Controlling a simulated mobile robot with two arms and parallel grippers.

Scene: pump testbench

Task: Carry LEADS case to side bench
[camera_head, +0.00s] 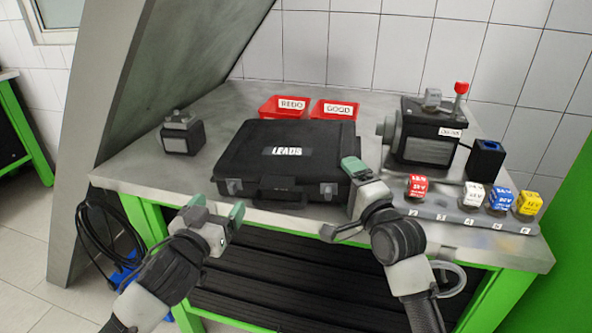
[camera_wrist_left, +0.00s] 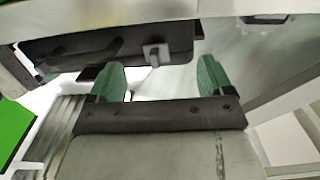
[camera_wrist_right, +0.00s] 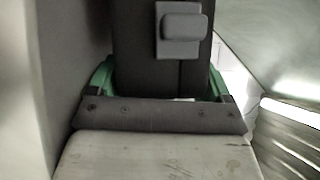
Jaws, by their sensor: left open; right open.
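The black LEADS case (camera_head: 250,158) lies flat and shut on the grey bench, with its handle and latches towards me. It also shows in the left wrist view (camera_wrist_left: 110,42) and right wrist view (camera_wrist_right: 135,50). My left gripper (camera_head: 217,207) is open and empty in front of the case's left front corner, apart from it. My right gripper (camera_head: 345,202) is open at the case's right front corner. In the right wrist view its green fingers stand on either side of a dark part of the case, below a grey latch; contact cannot be told.
Red REDO (camera_head: 285,106) and GOOD (camera_head: 333,109) bins stand behind the case. A small dark device (camera_head: 182,134) is to its left, a pump (camera_head: 428,135) and a rack of coloured blocks (camera_head: 470,212) to its right. Another green-legged bench (camera_head: 25,135) shows at far left. A slanted grey panel (camera_head: 110,110) borders the bench.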

